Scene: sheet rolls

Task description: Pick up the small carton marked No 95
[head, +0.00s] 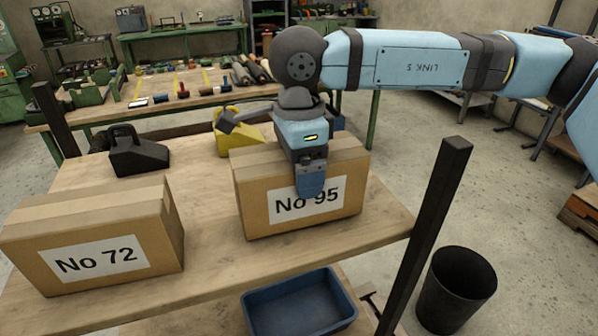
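The carton marked No 95 (256,205) is a brown box with a taped top and a white label on its front face. It stands upright near the front right of the wooden table (210,262). My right gripper (310,180) points down over the carton from the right arm. One finger lies in front of the front face and covers the upper part of the label. The other finger is hidden, so I cannot tell whether the gripper grips the carton. My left gripper is not in view.
A similar carton marked No 72 (100,240) stands at the left. A black tool (138,158) and a yellow one (228,145) stand behind. A dark post (432,225) rises at the table's right corner. Below are a blue bin (300,303) and a black bucket (455,290).

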